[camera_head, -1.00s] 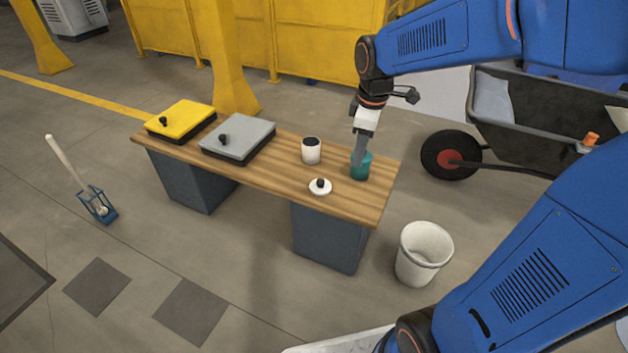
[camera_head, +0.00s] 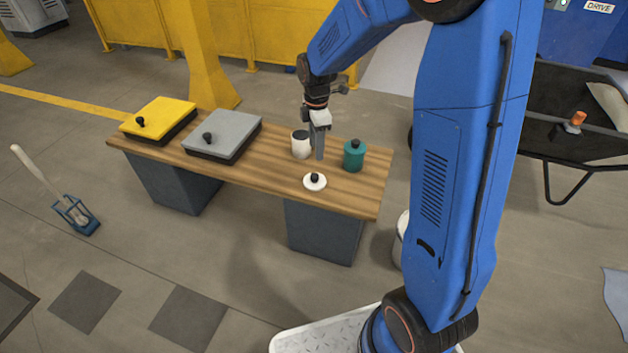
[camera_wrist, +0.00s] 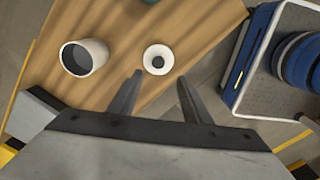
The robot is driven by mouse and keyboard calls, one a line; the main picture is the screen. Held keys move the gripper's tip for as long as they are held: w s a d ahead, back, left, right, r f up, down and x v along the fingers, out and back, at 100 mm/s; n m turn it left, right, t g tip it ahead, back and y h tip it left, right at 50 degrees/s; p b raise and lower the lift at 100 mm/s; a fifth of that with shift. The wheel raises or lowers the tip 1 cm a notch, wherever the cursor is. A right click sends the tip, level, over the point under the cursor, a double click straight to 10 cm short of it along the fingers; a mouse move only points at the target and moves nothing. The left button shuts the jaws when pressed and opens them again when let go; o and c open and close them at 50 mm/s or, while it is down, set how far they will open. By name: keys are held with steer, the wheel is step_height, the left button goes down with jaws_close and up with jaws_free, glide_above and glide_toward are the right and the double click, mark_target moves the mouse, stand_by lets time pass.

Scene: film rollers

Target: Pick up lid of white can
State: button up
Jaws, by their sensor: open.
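The white lid (camera_head: 315,182) with a black knob lies flat on the wooden bench near its front edge. It also shows in the wrist view (camera_wrist: 158,52), just beyond the fingertips. The white can (camera_head: 299,148) stands uncovered behind the lid, and its dark inside shows in the wrist view (camera_wrist: 80,58). My gripper (camera_head: 319,155) is open and empty, pointing down above the bench between the can and the teal can. In the wrist view my gripper's fingers (camera_wrist: 160,78) are spread apart, with nothing between them.
A teal can (camera_head: 354,157) with its lid on stands right of my gripper. A grey-lidded box (camera_head: 232,132) and a yellow-lidded box (camera_head: 165,115) sit at the bench's left. A white bin, partly hidden by my arm, stands right of the bench (camera_head: 285,182).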

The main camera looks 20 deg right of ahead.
glide_above(315, 176)
steer(key=f, duration=0.7)
steer(key=shift+s+d+f, duration=0.1)
steer(key=shift+d+f, duration=0.1)
steer(key=shift+f, duration=0.1)
steer(key=shift+a+f, duration=0.15)
steer(key=shift+f, duration=2.4)
steer(key=shift+c, duration=0.6)
jaws_close()
